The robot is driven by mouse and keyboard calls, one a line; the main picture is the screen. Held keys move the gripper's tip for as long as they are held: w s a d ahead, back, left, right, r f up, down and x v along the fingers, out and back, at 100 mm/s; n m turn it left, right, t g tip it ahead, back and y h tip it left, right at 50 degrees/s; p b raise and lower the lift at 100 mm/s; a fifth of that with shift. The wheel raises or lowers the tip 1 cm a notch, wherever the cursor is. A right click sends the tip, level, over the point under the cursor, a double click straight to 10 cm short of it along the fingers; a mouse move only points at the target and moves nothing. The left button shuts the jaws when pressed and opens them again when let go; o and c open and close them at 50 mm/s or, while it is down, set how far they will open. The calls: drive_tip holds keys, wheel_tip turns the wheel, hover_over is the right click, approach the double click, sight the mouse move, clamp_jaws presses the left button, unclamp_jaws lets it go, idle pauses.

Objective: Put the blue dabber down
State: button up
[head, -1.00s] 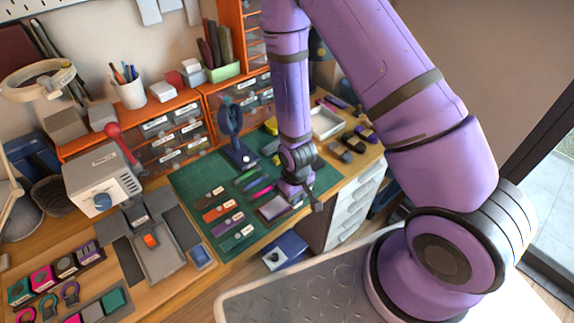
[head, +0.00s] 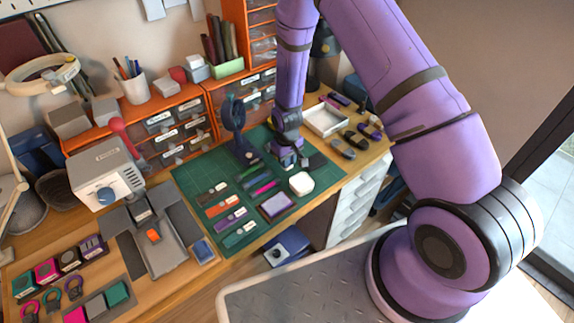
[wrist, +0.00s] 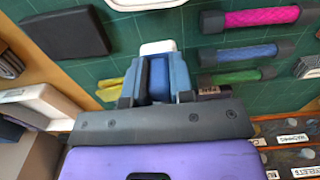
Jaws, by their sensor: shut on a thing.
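My gripper (head: 288,161) is over the far right part of the green mat (head: 187,181) in the head view. In the wrist view my gripper (wrist: 158,82) is shut on the blue dabber (wrist: 158,78), which sits upright between its two grey-blue fingers. A white piece (wrist: 158,47) shows just beyond the fingertips; I cannot tell whether it is the dabber's tip or something under it. In the head view the dabber is hidden by the gripper and too small to make out. Whether it touches the mat is not clear.
A white rounded block (head: 301,183) and a purple-framed pad (head: 276,205) lie nearer on the mat. Magenta (wrist: 262,17), blue (wrist: 240,54) and green (wrist: 236,76) cords lie right of the gripper in the wrist view. A dark block (wrist: 66,34) lies left. A dark-blue stand (head: 235,122) rises close by.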

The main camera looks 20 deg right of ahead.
drive_tip(key=shift+f, duration=1.35)
drive_tip(key=shift+f, duration=0.1)
drive_tip(key=o, duration=0.8)
wheel_tip(320, 180, up, 12)
drive_tip(key=shift+r, duration=0.2)
